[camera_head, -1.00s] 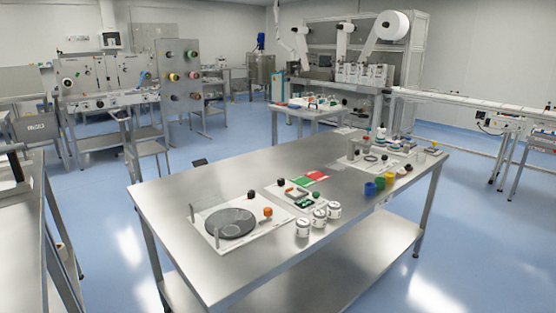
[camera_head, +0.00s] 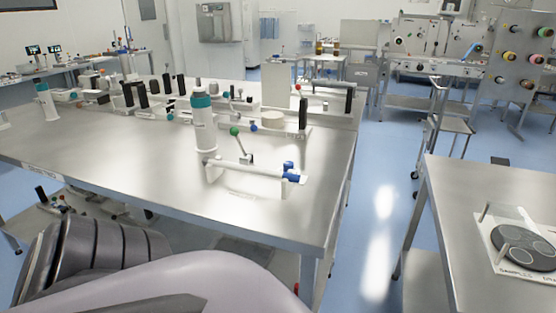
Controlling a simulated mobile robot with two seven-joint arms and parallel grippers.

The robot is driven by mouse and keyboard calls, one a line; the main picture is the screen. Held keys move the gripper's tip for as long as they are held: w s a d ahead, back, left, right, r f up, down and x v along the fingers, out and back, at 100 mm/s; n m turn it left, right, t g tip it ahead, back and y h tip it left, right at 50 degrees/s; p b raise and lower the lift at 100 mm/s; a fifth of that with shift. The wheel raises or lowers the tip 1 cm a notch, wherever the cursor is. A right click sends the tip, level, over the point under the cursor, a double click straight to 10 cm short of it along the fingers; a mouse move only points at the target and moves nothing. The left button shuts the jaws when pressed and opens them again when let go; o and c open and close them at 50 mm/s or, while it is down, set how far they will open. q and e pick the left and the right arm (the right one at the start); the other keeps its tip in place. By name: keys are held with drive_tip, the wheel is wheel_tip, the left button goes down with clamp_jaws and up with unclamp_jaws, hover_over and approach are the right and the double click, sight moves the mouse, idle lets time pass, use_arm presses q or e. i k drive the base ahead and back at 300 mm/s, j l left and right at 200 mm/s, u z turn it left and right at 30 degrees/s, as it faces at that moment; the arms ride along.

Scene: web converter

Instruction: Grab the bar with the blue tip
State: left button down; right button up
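A pale horizontal bar (camera_head: 250,174) with a blue tip (camera_head: 292,174) at its right end rests on a low white stand near the front right of a steel table (camera_head: 130,160). A thin lever with a green ball (camera_head: 234,132) rises just behind the bar. Part of one of my arms crosses the bottom left of the view, in front of the table and apart from the bar. Neither of my grippers shows.
A white bottle with a teal band (camera_head: 204,125) stands just behind the bar's left end. Several black-handled fixtures line the table's back. The table's front middle is clear. Another steel table (camera_head: 480,185) with a dark disc (camera_head: 522,246) stands at right, across a floor gap.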

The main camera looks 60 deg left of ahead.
sight(294, 178)
drive_tip(key=u, duration=2.05)
